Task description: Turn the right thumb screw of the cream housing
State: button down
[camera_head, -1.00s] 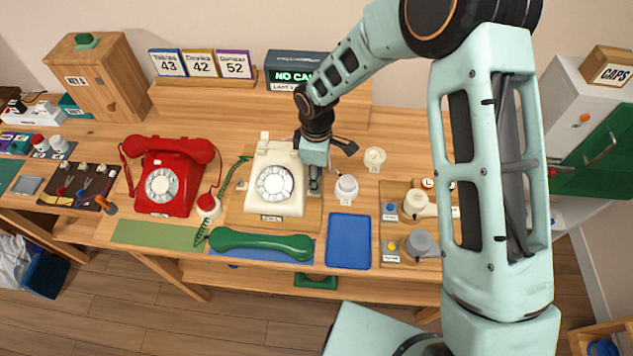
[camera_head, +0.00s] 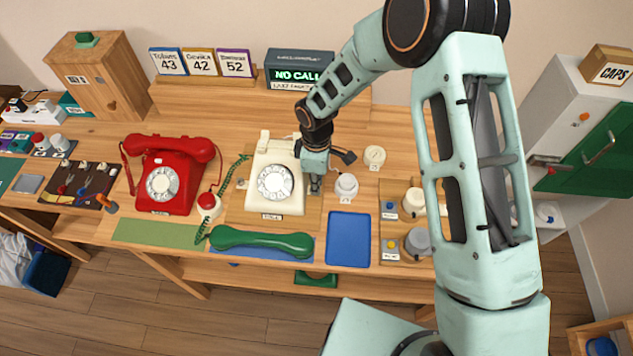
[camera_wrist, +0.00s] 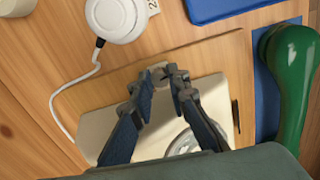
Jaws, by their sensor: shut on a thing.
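The cream housing (camera_head: 274,192) of a dial phone stands on a wooden board in the middle of the table, its white dial (camera_head: 275,183) facing up. My gripper (camera_head: 315,188) is at the right side of this housing. In the wrist view my gripper (camera_wrist: 164,78) has its two fingers closed around a small pale knob, the right thumb screw (camera_wrist: 158,70), at the housing's edge. The fingers cover most of the screw. The cream housing (camera_wrist: 95,128) also shows below the fingers in the wrist view. How far the screw is turned cannot be seen.
A white round piece with a cord (camera_head: 346,187) stands close to the right of my gripper. A blue tray (camera_head: 348,240) and a green handset (camera_head: 262,243) lie in front. A red phone (camera_head: 168,175) stands to the left.

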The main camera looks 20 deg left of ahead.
jog(key=shift+f+m+b, duration=0.15)
jog(key=shift+m+b, duration=0.25)
jog(key=shift+b, duration=0.15)
jog(key=shift+m+b, duration=0.35)
jog(key=shift+m, duration=0.05)
jog(key=c, duration=1.8)
grip_release()
jog(key=shift+c, duration=0.2)
jog(key=shift+r, duration=0.2)
notch_tip(320, 180, up, 12)
jog(key=shift+w, duration=0.1)
